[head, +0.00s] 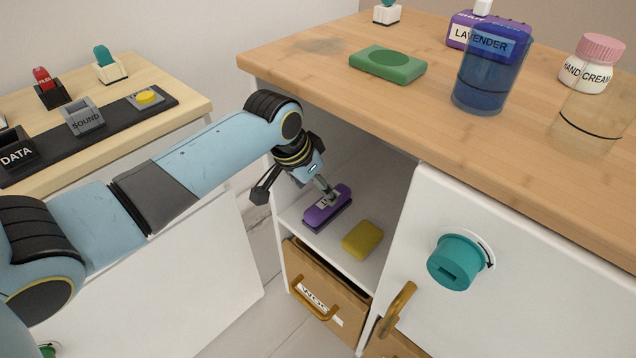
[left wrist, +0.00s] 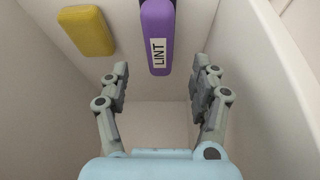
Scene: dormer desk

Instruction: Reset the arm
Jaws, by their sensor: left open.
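My left arm reaches in from the left in the head view, and its left gripper (head: 293,188) is at the open shelf of the white cabinet. In the left wrist view the left gripper (left wrist: 160,85) is open, with its two fingers apart and nothing between their tips. A purple lint brush (head: 327,207) lies on the shelf by the fingers. In the left wrist view the lint brush (left wrist: 158,40), labelled LINT, is just beyond the fingertips, apart from them. My right gripper is not in view.
A yellow sponge (head: 362,238) lies on the shelf beside the brush. Below is a brown drawer (head: 322,300) with a brass handle. A teal knob (head: 455,262) sticks out of the white door. The wooden top (head: 420,110) holds a green soap dish (head: 387,66) and blue cup (head: 487,80).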

